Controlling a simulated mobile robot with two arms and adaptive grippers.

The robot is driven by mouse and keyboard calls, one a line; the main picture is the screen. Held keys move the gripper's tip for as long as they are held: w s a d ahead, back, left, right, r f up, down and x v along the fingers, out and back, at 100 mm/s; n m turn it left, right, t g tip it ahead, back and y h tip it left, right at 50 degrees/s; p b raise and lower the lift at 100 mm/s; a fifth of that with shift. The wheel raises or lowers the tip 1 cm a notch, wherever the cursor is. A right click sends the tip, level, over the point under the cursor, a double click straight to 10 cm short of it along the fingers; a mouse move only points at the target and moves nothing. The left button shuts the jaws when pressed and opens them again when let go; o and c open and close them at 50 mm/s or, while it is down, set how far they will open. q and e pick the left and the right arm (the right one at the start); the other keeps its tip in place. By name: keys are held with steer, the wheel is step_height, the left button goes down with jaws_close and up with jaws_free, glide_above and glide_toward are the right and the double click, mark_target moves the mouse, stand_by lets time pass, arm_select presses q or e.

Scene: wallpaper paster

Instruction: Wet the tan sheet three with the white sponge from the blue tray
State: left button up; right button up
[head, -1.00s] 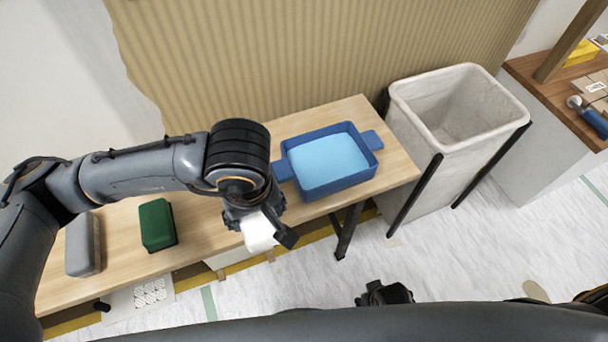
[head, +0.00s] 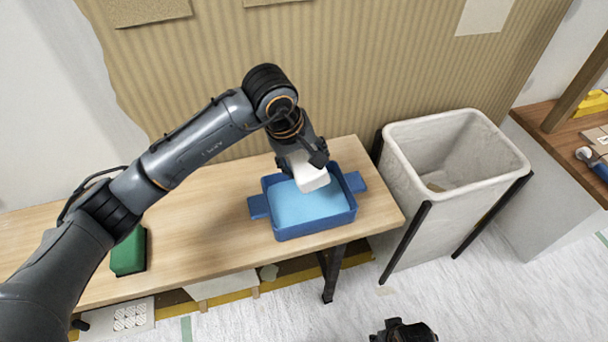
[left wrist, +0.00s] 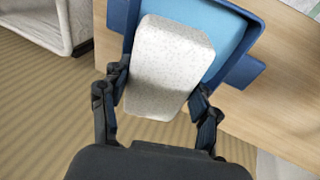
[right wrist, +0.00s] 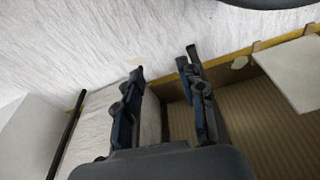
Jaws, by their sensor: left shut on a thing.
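The white sponge (head: 311,178) is held between the fingers of my left gripper (head: 303,160). It is over the back part of the blue tray (head: 318,229), which holds light blue liquid. In the left wrist view the speckled sponge (left wrist: 167,68) sits between both fingers and hides part of the tray (left wrist: 247,75); I cannot tell whether it touches the liquid. Tan sheets (head: 147,9) show partly at the top of the ribbed wall; I cannot tell which is sheet three. My right gripper (right wrist: 164,68) is open and empty, low over the floor.
The tray stands on a wooden table (head: 210,240) with a green block (head: 129,252) at left. A large pale bin (head: 455,195) stands right of the table. A paler sheet (head: 484,15) is on the wall. A wooden bench (head: 560,150) is at far right.

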arm_select(q)
step_height(320, 180, down, 7)
steer(key=b, duration=0.4)
steer(key=shift+a, duration=0.1)
steer(key=shift+f+b, duration=0.35)
steer(key=shift+b, duration=0.15)
steer(key=shift+s+f+b, duration=0.1)
steer(key=shift+f+b, duration=0.25)
steer(key=shift+b, duration=0.05)
steer(key=shift+f, duration=0.25)
arm_select(e)
step_height(320, 180, up, 15)
steer(key=t, duration=0.1)
steer(key=shift+s, duration=0.15)
steer(key=shift+d+r, duration=0.1)
arm_select(q)
steer(key=shift+f, duration=0.15)
steer(key=shift+f, duration=1.3)
